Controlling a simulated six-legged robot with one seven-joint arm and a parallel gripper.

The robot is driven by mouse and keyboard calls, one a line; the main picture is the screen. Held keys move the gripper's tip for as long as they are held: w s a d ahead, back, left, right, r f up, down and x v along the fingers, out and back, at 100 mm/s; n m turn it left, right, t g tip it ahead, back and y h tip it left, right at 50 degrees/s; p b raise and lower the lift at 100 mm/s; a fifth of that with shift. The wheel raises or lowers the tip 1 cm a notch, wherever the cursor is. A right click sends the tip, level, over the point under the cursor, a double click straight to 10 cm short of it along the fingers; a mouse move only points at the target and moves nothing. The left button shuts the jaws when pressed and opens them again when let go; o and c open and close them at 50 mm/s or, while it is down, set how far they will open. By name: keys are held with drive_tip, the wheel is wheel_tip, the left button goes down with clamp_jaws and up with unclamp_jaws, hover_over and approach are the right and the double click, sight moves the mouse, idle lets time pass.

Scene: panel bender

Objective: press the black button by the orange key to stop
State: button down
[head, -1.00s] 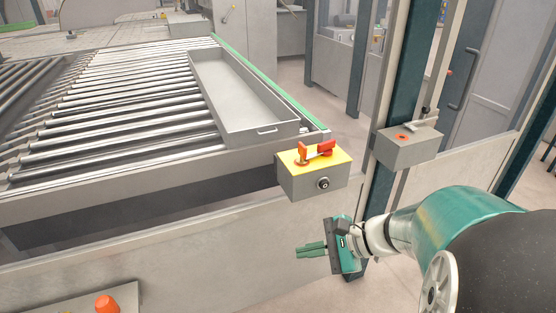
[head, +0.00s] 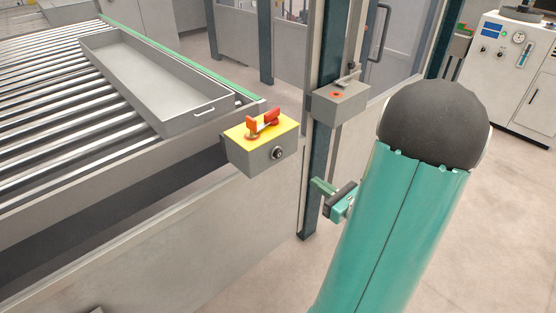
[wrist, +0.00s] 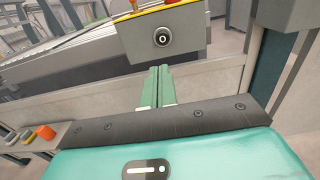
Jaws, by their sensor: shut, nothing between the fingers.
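The black button (head: 277,153) is a small round knob on the front face of a grey box with a yellow top (head: 243,131). The orange key (head: 263,122) sits on that yellow top. In the wrist view the black button (wrist: 162,37) shows at top centre, with a pale ring mark in its middle. My gripper (head: 316,184) is shut and empty, with green fingers. It is to the right of the box and lower than the button in the head view. In the wrist view its fingertips (wrist: 160,69) point toward the box, just below the button and apart from it.
A second grey box with an orange-red spot (head: 338,94) is on the dark post (head: 318,165) behind my gripper. A grey tray (head: 165,85) lies on the roller table at left. An orange knob (wrist: 45,132) shows at lower left. Open floor lies at right.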

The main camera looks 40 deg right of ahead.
approach(279, 155)
drive_tip(key=w, duration=0.6)
drive_tip(key=shift+w+a, duration=0.1)
drive_tip(key=shift+w, duration=0.3)
